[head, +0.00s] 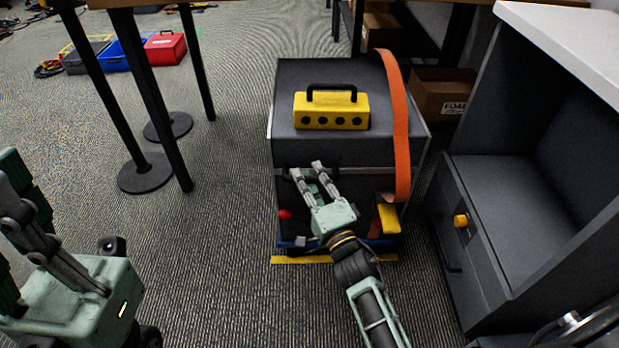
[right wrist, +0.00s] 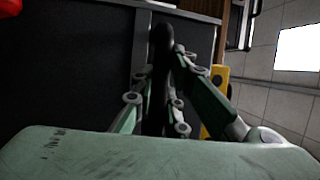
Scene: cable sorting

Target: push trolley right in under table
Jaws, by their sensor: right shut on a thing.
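The trolley (head: 335,155) is a dark grey box on a blue base (head: 385,245), standing on the floor at the middle of the head view. A yellow box (head: 332,112) with a black handle sits on its top, and an orange strap (head: 396,130) runs over its right side. My right gripper (head: 306,172) is at the trolley's front, its fingers shut on a dark bar (right wrist: 161,75), seemingly the trolley's handle. The table (head: 270,3) shows only as a wooden edge and black legs behind the trolley. My left gripper (head: 15,190) is at the left edge, its fingertips unclear.
A dark cabinet (head: 470,225) with a white top stands close on the trolley's right. Cardboard boxes (head: 442,95) lie behind on the right. Black table legs (head: 150,90) with round feet stand left. A yellow strip (head: 305,260) lies at the trolley's front. Floor left of the trolley is clear.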

